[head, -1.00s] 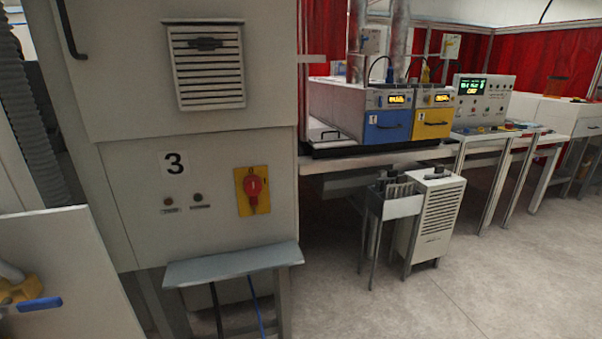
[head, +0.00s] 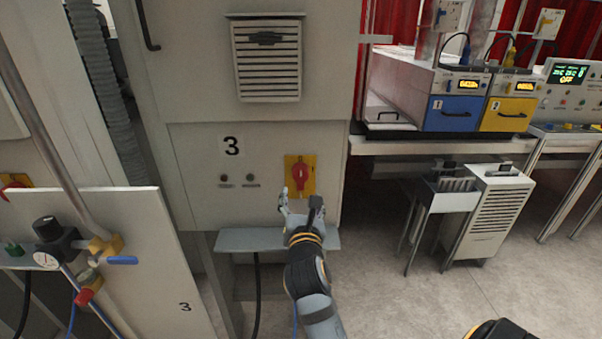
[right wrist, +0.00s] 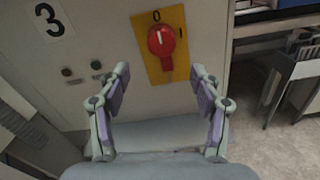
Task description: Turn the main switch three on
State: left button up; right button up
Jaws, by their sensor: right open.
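The main switch three is a red rotary knob (head: 301,176) on a yellow plate (head: 309,161), set in the grey cabinet front right of the black "3" label (head: 232,146). In the right wrist view the knob (right wrist: 161,40) sits under a "0" mark, its pale pointer line close to upright. My right gripper (head: 301,205) is in front of the cabinet, just below the knob in the head view. In the right wrist view its fingers (right wrist: 160,78) are spread apart and empty, with the knob beyond the gap and not touched.
A small grey shelf (head: 240,240) juts out below the switch. Two small buttons (head: 237,182) sit left of it. A panel with a gauge and blue-handled valve (head: 122,260) stands at the left. Blue and yellow oven units (head: 449,114) stand at the right.

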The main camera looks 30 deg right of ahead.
aim_at(301, 177)
jog(key=b+x, duration=0.2)
jog(key=x, duration=0.2)
jog(key=b+x, duration=0.1)
jog(key=x, duration=0.4)
jog(key=shift+d+r+b, duration=0.2)
jog(key=shift+r+b, duration=0.05)
jog(key=shift+b, duration=0.1)
jog(key=shift+w+d+r, duration=0.1)
jog(key=shift+w+d, duration=0.2)
jog(key=shift+w, duration=0.2)
jog(key=c, duration=1.1)
